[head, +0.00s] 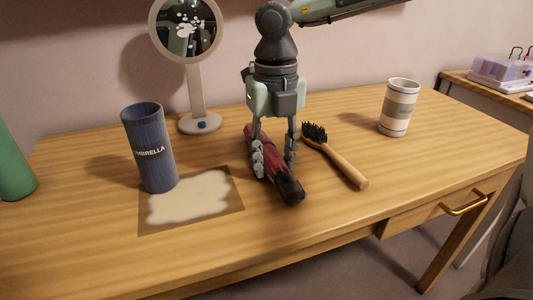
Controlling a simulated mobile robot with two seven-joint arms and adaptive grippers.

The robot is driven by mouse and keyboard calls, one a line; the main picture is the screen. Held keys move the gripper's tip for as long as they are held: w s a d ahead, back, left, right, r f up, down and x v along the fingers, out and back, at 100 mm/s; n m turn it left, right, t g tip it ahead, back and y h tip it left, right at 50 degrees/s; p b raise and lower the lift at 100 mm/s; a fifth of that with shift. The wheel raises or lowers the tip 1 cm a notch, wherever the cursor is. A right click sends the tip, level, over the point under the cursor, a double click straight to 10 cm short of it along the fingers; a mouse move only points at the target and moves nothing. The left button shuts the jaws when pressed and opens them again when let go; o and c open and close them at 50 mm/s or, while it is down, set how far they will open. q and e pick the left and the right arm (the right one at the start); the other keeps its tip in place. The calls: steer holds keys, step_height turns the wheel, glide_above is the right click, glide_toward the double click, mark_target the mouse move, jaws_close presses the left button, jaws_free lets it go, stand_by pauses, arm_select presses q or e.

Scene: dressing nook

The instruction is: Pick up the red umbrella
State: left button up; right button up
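The red umbrella (280,178) lies folded on the wooden table, slanting from back left to front right, with its dark end toward the front. My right gripper (274,163) points straight down over it. Its two fingers sit on either side of the umbrella's middle, drawn in close against it, and hide part of it. The umbrella appears to be at table level. My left gripper is not in view.
A wooden hairbrush (337,158) lies close right of the umbrella. A round mirror (197,95), a striped cup (399,108) and a green object (13,165) stand around. The table's front is clear.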

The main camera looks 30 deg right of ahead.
steer(key=c, duration=0.6)
steer(key=shift+r, duration=0.1)
steer(key=shift+c, duration=0.2)
